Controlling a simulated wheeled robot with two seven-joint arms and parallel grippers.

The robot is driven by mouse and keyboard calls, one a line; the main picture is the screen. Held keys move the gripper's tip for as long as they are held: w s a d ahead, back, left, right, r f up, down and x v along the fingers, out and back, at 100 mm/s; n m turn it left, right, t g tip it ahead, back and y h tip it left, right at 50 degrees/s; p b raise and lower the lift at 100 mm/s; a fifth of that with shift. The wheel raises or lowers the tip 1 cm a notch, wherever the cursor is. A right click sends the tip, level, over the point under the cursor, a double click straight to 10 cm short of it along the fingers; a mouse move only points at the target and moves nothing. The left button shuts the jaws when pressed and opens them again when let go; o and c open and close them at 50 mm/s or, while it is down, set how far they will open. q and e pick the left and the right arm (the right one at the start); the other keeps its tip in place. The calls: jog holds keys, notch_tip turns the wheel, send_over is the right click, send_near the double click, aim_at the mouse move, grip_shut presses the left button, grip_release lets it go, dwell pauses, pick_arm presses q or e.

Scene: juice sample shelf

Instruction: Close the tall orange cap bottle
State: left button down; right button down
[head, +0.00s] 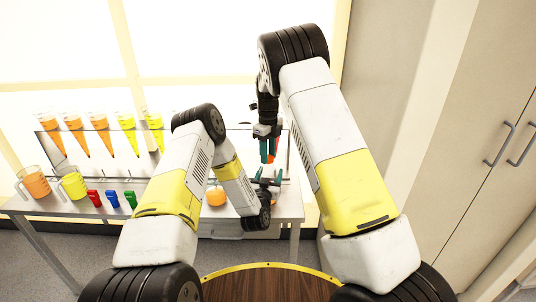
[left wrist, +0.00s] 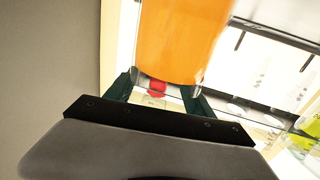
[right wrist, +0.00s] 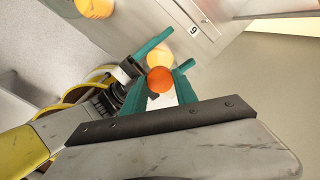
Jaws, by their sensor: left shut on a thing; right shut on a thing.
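The orange cap (right wrist: 160,80) is held between the teal fingers of my right gripper (right wrist: 165,86), which is shut on it. In the head view my right gripper (head: 268,152) points down at the table's right side, above my left gripper (head: 265,182), with a gap between them. The bottle with orange contents (left wrist: 180,40) fills the top of the left wrist view, between the fingers of my left gripper (left wrist: 158,92), which is shut on it. In the head view the bottle is mostly hidden by my left arm and gripper.
A rack (head: 120,140) holds several tubes of orange and yellow juice at the back left. Beakers of orange (head: 35,183) and yellow juice (head: 73,184) and red, blue and green clips stand at left. Another orange vessel (head: 215,196) stands left of my left gripper.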

jog(key=m, duration=0.8)
jog(key=shift+f, duration=0.15)
jog(key=shift+s+d+f+m, duration=0.2)
jog(key=shift+f+m, duration=0.05)
jog(key=shift+m, duration=0.65)
jog(key=shift+r+m, duration=0.1)
jog(key=shift+m, duration=0.7)
jog(key=shift+w+a+r, duration=0.15)
jog(key=shift+r, duration=0.05)
jog(key=c, duration=1)
grip_release()
jog(key=shift+o, duration=0.2)
jog(key=shift+r, duration=0.1)
jog(key=shift+w, duration=0.1)
